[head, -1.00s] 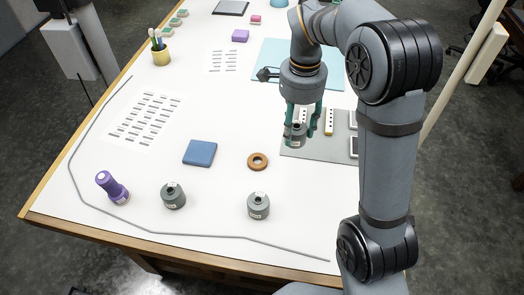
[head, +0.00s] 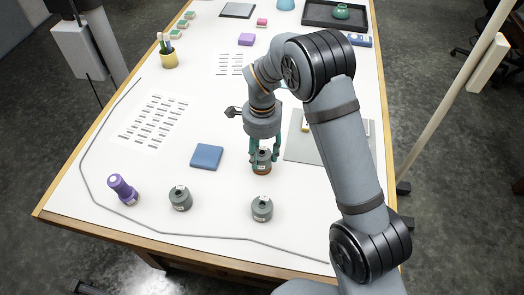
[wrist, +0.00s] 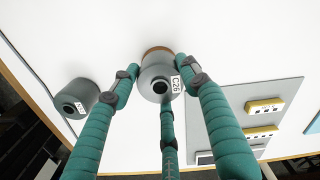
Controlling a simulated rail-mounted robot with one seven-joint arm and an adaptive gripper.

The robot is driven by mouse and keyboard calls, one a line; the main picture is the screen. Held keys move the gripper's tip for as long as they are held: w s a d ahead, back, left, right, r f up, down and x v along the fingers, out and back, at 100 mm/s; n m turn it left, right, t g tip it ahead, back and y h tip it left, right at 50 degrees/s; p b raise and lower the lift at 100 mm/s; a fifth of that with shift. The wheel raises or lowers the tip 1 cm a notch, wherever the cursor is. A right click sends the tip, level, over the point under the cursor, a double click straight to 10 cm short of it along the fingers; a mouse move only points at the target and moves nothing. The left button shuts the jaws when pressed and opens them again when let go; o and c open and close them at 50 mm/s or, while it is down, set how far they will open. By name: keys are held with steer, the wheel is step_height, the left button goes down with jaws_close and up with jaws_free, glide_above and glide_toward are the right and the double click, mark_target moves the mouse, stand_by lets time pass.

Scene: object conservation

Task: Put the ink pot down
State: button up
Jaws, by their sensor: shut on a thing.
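My gripper (head: 263,163) is shut on a grey ink pot (head: 263,156) with a dark mouth, held upright. In the wrist view my gripper (wrist: 160,77) has its green fingers around the pot (wrist: 155,68), which bears a white label at its right. A brown ring (head: 261,171) lies directly under the pot; only its edge shows, also in the wrist view (wrist: 156,50). I cannot tell whether the pot touches the ring or hangs just above it.
Two more grey pots, one at left (head: 180,198) and one nearer the front (head: 262,208), stand close by. A purple stamp (head: 122,189) and a blue pad (head: 206,156) lie to the left. A grey mat (head: 300,148) is at right. A grey cord (head: 150,233) runs along the front.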

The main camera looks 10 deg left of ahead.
mark_target(262, 153)
steer(key=shift+f, duration=0.1)
steer(key=o, duration=1.2)
steer(key=shift+o, duration=0.2)
step_height(262, 153, up, 12)
steer(key=b, duration=0.1)
steer(key=shift+r, duration=0.2)
step_height(262, 153, down, 12)
steer(key=shift+r+p, duration=0.15)
steer(key=shift+p, duration=0.25)
steer(key=shift+r+b, duration=0.4)
steer(key=shift+r, duration=0.75)
